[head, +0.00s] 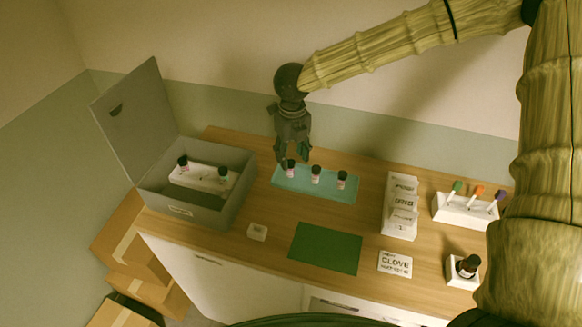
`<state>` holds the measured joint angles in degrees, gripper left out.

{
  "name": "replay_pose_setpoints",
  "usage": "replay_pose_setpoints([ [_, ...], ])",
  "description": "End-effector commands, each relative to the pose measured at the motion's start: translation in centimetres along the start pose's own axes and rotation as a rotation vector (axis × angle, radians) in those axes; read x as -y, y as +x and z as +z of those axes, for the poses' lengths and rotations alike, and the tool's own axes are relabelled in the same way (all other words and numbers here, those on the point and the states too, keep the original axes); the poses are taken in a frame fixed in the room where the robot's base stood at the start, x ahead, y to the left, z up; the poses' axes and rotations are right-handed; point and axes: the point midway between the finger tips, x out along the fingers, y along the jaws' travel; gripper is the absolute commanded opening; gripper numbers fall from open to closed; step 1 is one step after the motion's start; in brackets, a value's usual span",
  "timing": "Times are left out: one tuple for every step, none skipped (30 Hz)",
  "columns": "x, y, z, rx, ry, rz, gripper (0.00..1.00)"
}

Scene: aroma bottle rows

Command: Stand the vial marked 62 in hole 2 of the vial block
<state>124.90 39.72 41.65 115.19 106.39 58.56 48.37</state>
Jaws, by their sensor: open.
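Three small vials with black caps and pale labels stand on a teal tray (325,190): a left one (291,171), a middle one (316,175) and a right one (342,181). The numbers on them are too small to read, so I cannot tell which is 62. My gripper (292,156) points down, open, with its fingertips at the left vial's cap; I cannot tell whether they touch it.
The grey box (182,210) has its lid raised at the left.

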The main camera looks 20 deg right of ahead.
Motion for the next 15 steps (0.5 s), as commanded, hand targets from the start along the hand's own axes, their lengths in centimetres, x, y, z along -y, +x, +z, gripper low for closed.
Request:
replay_pose_setpoints([
  [-0.1, 0.3, 0.1, -0.004, 0.0, -0.001, 0.48],
  [-0.1, 0.7, 0.1, -0.005, 0.0, 0.0, 0.48],
  [-0.2, 1.0, 0.2, -0.004, 0.001, 0.001, 0.48],
  [-0.2, 1.2, 0.1, -0.002, 0.001, 0.0, 0.48],
  [-0.2, 1.4, 0.1, 0.0, 0.001, -0.001, 0.48],
  [-0.3, 1.7, -0.1, 0.001, 0.002, -0.001, 0.48],
  [-0.3, 2.0, -0.2, 0.002, 0.003, -0.001, 0.48],
  [-0.3, 2.3, -0.3, 0.004, 0.003, -0.001, 0.48],
  [-0.3, 2.6, -0.4, 0.006, 0.003, -0.001, 0.48],
  [-0.2, 2.8, -0.5, 0.006, 0.003, -0.001, 0.48],
  [-0.2, 3.0, -0.5, 0.006, 0.003, -0.001, 0.48],
  [-0.2, 3.2, -0.3, 0.006, 0.003, -0.001, 0.48],
  [-0.2, 3.4, -0.2, 0.005, 0.003, -0.001, 0.48],
  [-0.2, 3.6, -0.1, 0.004, 0.003, -0.001, 0.48],
  [-0.2, 3.8, 0.0, 0.002, 0.002, -0.001, 0.48],
])
